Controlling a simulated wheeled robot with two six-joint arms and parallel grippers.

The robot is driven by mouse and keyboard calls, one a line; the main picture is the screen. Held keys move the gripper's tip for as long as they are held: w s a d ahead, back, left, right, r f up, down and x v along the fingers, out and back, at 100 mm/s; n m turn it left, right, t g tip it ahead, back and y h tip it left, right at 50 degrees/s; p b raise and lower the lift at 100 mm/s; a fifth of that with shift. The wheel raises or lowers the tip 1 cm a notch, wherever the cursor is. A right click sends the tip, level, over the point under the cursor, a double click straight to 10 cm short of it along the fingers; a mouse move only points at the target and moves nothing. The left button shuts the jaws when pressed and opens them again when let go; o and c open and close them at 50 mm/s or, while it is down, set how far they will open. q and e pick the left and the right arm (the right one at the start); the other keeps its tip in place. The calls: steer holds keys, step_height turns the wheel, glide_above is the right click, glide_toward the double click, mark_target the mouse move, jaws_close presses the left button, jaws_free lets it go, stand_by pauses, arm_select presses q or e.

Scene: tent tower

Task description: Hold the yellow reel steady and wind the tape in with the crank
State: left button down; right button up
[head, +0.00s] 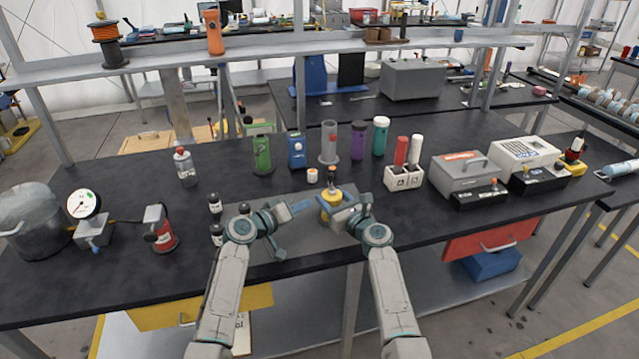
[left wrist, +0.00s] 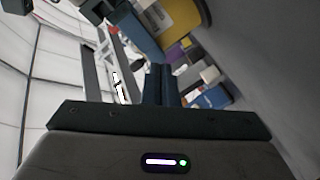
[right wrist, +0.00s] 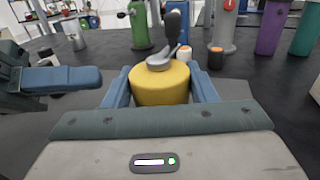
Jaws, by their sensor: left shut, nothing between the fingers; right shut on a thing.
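The yellow reel (head: 331,209) stands on a grey mat (head: 290,236) in the middle of the black bench. On its top is a metal crank (right wrist: 160,61) with a dark upright knob (right wrist: 174,27). My right gripper (right wrist: 161,92) is shut on the reel, with one blue finger on each side of it. My left gripper (head: 303,207) is shut and empty, to the left of the reel and apart from it. Part of the yellow reel also shows in the left wrist view (left wrist: 170,18). The tape cannot be made out clearly.
A white jar with an orange top (head: 312,175) stands just behind the reel. A green cylinder (head: 261,152), a blue box (head: 297,150) and a grey cylinder (head: 329,143) stand farther back. Small dark jars (head: 215,203) and a red device (head: 160,229) are at left.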

mark_target(331, 183)
arm_select(q)
steer(key=shift+s+r+n+t+y, duration=0.1)
steer(key=shift+s+n+t+y, duration=0.45)
steer(key=shift+n, duration=0.55)
steer(key=s+a+r+n+t+y, duration=0.3)
steer(key=s+r+n+t+y, duration=0.1)
steer(key=n, duration=0.6)
steer(key=w+d, duration=0.7)
steer(key=w, duration=0.3)
steer(key=shift+w+d+f, duration=0.15)
steer(key=shift+w+d, duration=0.05)
steer(key=shift+d, duration=0.15)
